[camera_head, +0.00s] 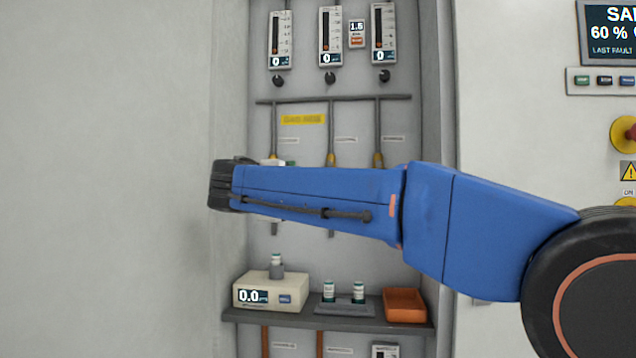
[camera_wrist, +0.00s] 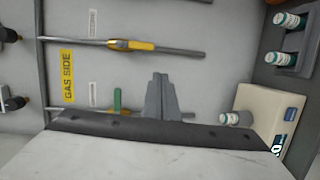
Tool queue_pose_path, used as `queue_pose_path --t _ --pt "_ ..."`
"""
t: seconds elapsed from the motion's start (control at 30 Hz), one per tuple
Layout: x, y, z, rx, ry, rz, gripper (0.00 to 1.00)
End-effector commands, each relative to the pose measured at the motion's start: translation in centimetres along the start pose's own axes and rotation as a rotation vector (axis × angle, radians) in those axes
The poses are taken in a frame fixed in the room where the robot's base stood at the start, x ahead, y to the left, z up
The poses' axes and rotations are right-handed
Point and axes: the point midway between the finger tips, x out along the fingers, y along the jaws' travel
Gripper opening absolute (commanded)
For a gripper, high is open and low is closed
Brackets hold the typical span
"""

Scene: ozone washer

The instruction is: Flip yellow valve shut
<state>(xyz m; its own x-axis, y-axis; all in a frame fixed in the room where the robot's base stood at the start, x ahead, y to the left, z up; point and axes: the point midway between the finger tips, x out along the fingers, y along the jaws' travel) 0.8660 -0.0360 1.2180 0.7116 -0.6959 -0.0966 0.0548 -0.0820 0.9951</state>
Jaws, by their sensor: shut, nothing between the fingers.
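A yellow valve handle (camera_wrist: 130,45) lies along the horizontal-running pipe in the upper part of the wrist view. In the head view the yellow valve (camera_head: 331,160) on the middle pipe shows just above my arm, its lower part hidden. My gripper (camera_wrist: 158,80) is shut and empty, below and to the right of that handle in the wrist view and apart from it. In the head view my arm hides the fingers.
A green handle (camera_wrist: 117,101) stands across the neighbouring pipe, left of my fingers. A third yellow-marked valve (camera_head: 378,160) is on the right pipe. A meter box (camera_head: 258,292), vials (camera_head: 329,291) and an orange tray (camera_head: 404,306) occupy the shelf (camera_head: 300,319) below.

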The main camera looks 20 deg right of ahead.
Motion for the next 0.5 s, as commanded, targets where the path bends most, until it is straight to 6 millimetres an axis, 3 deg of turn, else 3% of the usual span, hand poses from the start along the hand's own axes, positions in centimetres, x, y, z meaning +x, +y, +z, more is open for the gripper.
queue_pose_path --t 0.1,0.2,0.5 --pt "-0.5 1.9 -2.0 -0.014 0.006 0.06 0.0" --pt "-0.8 2.8 -2.8 -0.019 0.006 0.088 0.0" --pt "-0.8 3.1 -3.0 -0.021 0.006 0.098 0.0"
